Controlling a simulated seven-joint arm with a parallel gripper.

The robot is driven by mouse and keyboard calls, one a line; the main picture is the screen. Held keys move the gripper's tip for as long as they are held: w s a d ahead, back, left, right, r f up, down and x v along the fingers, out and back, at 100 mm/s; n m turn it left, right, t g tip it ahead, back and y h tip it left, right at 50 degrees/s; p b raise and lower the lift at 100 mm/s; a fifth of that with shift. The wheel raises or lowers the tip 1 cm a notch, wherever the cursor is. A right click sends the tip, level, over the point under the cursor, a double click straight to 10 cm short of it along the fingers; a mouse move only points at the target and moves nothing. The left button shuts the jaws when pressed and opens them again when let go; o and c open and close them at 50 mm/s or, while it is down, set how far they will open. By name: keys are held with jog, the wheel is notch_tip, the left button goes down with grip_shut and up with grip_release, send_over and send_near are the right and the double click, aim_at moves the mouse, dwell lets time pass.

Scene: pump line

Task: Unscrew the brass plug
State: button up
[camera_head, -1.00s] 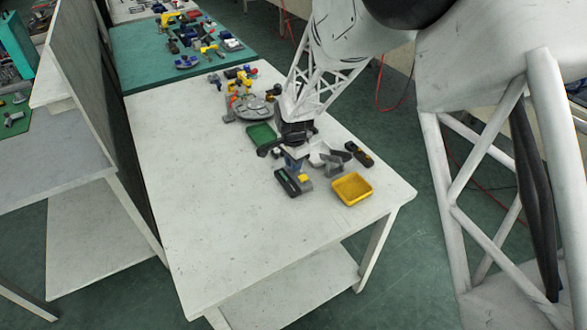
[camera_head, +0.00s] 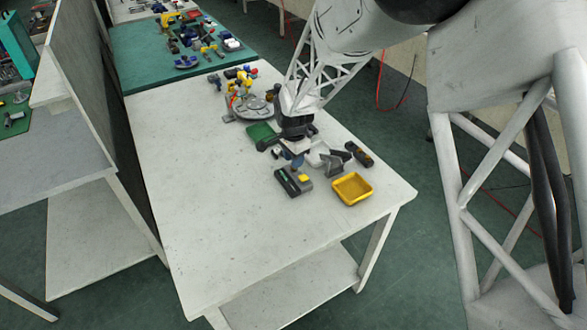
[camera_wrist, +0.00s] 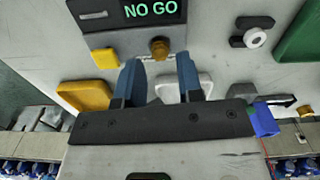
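The brass plug (camera_wrist: 159,47) shows in the wrist view as a small round brass end, set in a grey block (camera_wrist: 140,42) just below a dark display (camera_wrist: 130,10) reading "NO GO" in green. The block and display also show in the head view as a dark unit (camera_head: 291,181) on the white table. My gripper (camera_wrist: 159,62) has two blue fingers standing apart, one on either side of the plug's line, with no visible contact. Nothing is held between them. In the head view my gripper (camera_head: 296,160) is just behind the unit, and the plug is hidden or too small to tell.
A yellow tray (camera_head: 352,189) stands right of the unit. A grey angled block (camera_head: 337,163), a white tray (camera_head: 316,153) and a dark tool (camera_head: 359,153) lie near my gripper. A green tray (camera_head: 260,133) is behind. The table's left and front are clear.

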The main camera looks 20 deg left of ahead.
jog(key=shift+r, duration=1.25)
jog(key=n, duration=0.4)
jog(key=shift+r, duration=0.15)
jog(key=n, duration=0.5)
jog(key=shift+r, duration=0.15)
jog(key=n, duration=0.7)
jog(key=shift+r+n, duration=0.25)
jog(key=shift+n, duration=0.05)
jog(key=n, duration=0.7)
jog(key=shift+r, duration=0.25)
jog(key=n, duration=0.7)
jog(key=shift+r, duration=0.2)
jog(key=n, duration=0.7)
jog(key=shift+r, duration=0.25)
